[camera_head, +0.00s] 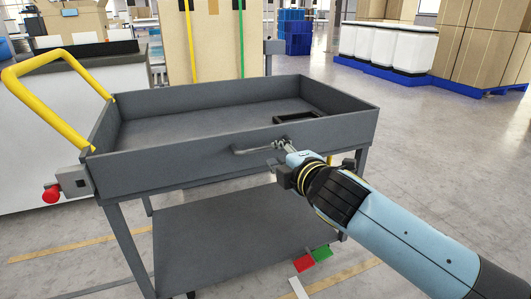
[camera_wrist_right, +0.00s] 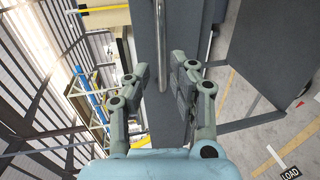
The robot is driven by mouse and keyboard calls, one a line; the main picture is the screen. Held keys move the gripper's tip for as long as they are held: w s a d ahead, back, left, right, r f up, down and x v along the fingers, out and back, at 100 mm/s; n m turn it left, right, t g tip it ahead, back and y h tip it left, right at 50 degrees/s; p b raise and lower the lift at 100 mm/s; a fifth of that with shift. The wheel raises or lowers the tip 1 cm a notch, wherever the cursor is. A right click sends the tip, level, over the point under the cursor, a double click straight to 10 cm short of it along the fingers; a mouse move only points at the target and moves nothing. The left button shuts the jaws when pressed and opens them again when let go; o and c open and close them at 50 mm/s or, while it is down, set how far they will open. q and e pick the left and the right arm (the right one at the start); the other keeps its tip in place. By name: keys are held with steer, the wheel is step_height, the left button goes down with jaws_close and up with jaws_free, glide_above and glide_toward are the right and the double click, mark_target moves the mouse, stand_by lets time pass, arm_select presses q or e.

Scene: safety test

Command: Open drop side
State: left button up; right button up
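A grey cart has a shallow upper tray (camera_head: 190,122). Its long near side is the drop side (camera_head: 200,170), which stands upright in the head view. A grey bar handle (camera_head: 255,148) is fixed on the outer face of this side. My right gripper (camera_head: 281,151) is at the handle's right end. In the right wrist view my right gripper (camera_wrist_right: 162,72) is open, with a finger on each side of the handle (camera_wrist_right: 161,45) in the picture. I cannot tell whether either finger touches it. My left gripper is not in view.
A yellow push handle (camera_head: 40,62) and a red knob (camera_head: 51,195) are at the cart's left end. A black frame (camera_head: 298,117) lies in the tray. A lower shelf (camera_head: 225,235) sits below. Open floor (camera_head: 440,160) lies to the right.

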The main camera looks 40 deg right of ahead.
mark_target(268, 148)
steer(key=b+x, duration=0.1)
steer(key=x, duration=0.6)
steer(key=shift+w+d+f, duration=0.1)
steer(key=shift+w+f, duration=0.05)
steer(key=shift+w, duration=0.05)
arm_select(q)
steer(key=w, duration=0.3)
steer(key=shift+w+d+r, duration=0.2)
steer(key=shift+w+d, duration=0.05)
arm_select(e)
jaws_close()
